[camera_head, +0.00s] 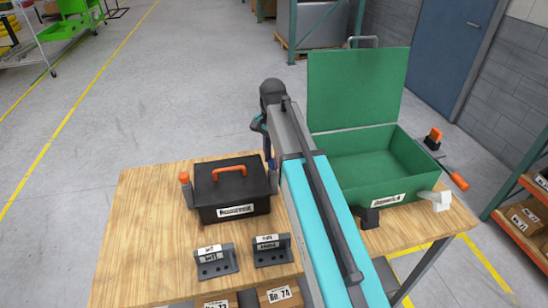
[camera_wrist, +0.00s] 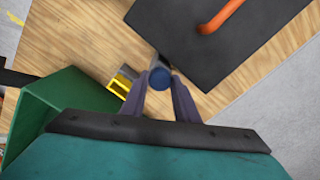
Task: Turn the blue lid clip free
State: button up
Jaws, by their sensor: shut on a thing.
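The blue lid clip (camera_wrist: 160,77) shows as a round blue end in the wrist view, at the edge of the black box (camera_wrist: 190,55). My gripper (camera_wrist: 160,91) is shut on the clip, with one purple-grey finger on each side. In the head view the black box (camera_head: 233,205) stands on the table with its lid down and an orange handle (camera_head: 229,170) on top. An orange-topped clip (camera_head: 184,178) stands at the box's left side.
A green box (camera_head: 362,184) with its lid raised stands right of my arm. Two dark labelled brackets (camera_head: 215,262) (camera_head: 272,250) stand in front of the black box. A yellow part (camera_wrist: 122,82) lies close to my gripper. The table's (camera_head: 150,235) left side is clear.

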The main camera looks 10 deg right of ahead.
aim_at(273, 161)
dwell(0.3)
jog(key=o, duration=1.1)
jog(key=shift+c, duration=0.2)
jog(key=shift+r, duration=0.1)
notch_tip(273, 161, up, 14)
jog(key=b, duration=0.3)
jog(key=shift+b, duration=0.4)
jog(key=shift+s+f, duration=0.1)
jog(key=shift+f, duration=0.1)
